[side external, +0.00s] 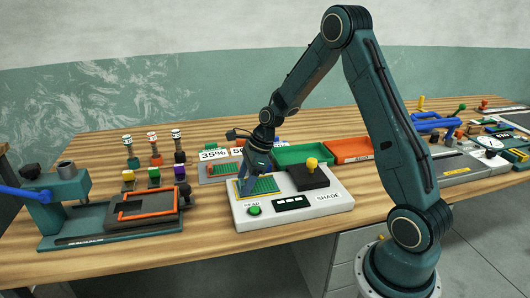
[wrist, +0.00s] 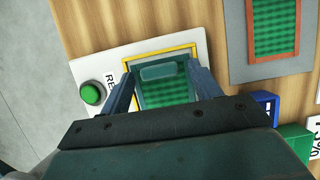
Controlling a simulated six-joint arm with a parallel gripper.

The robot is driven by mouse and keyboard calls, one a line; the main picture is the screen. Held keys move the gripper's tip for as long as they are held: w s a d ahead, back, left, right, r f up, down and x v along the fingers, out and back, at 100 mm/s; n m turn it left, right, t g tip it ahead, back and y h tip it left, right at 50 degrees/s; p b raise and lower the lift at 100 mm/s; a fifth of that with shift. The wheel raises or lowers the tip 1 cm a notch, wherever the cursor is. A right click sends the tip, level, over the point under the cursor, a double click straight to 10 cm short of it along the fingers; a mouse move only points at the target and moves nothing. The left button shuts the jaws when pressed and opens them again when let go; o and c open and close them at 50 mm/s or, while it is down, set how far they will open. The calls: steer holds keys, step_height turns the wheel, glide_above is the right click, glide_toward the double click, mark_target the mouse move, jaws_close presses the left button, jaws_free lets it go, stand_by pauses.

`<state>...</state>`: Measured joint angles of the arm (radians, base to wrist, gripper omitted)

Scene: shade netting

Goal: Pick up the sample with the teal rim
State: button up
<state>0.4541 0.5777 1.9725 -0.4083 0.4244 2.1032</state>
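The sample with the teal rim (wrist: 165,92) is a green mesh panel lying inside a yellow frame on the white reader, with a small grey-teal tab across its upper part in the wrist view. Its green mesh also shows in the side view (side external: 262,185). My gripper (wrist: 162,72) is over it, pointing down, with one finger at each side of the sample. The fingers are apart and look open; whether they touch the rim cannot be told. The lower part of the sample is hidden behind my gripper body in the wrist view.
The white reader (side external: 300,212) has a green button (wrist: 90,93) and a dark block with a yellow knob (side external: 311,163). A sample with an orange-brown rim (wrist: 296,30) lies on a grey plate close by. Green (side external: 300,155) and orange trays stand behind; a press stands left.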

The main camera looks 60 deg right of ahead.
steer(key=c, duration=0.9)
steer(key=shift+r, duration=0.1)
step_height(320, 180, up, 20)
stand_by(0.6)
